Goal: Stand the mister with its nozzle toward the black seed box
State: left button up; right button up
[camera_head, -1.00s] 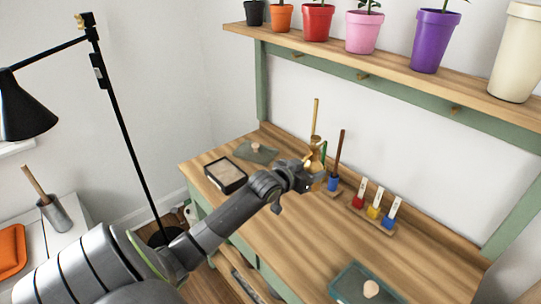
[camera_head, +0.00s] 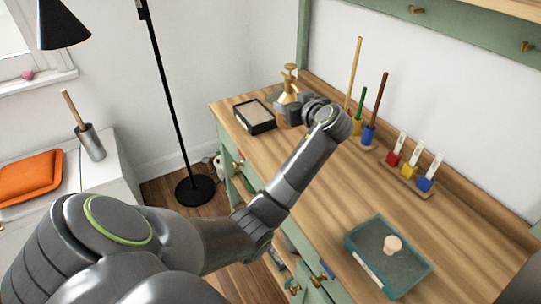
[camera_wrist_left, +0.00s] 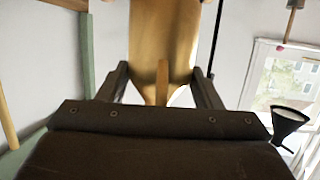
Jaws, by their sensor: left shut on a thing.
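The mister (camera_head: 288,94) is a brass and amber bottle with a gold top. It is upright in the head view, right beside the black seed box (camera_head: 263,130), on the box's right side. My left gripper (camera_head: 289,113) is shut on its body, and the gripper and wrist hide its lower part. In the left wrist view the golden body of the mister (camera_wrist_left: 162,35) fills the space between the fingers. I cannot tell which way the nozzle points, nor whether the base touches the bench. My right gripper is not in view.
A rack with upright tools (camera_head: 369,135) and a stand of red, yellow and blue labelled blocks (camera_head: 408,172) line the bench's back. A teal tray (camera_head: 362,270) sits at the front right. The middle bench top (camera_head: 345,195) is clear. A black floor lamp stands left.

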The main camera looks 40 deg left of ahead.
pick_arm(q)
jog(key=shift+s+r+n+g+y, duration=0.15)
jog(key=shift+s+n+g+y, duration=0.15)
jog(key=shift+s+n+g, duration=0.1)
jog(key=shift+s+g, duration=0.3)
jog(key=shift+n, duration=0.3)
notch_tip(320, 180, down, 10)
jog(key=shift+a+r, duration=0.1)
jog(key=shift+r, duration=0.1)
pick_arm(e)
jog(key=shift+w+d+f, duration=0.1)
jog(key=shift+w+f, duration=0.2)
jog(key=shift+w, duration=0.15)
pick_arm(q)
jog(key=shift+f+b, duration=0.2)
jog(key=shift+b, duration=0.2)
jog(key=o, duration=1.2)
jog(key=shift+s, duration=0.1)
jog(key=shift+c, duration=0.2)
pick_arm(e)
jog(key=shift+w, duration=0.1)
pick_arm(q)
jog(key=shift+r, duration=0.2)
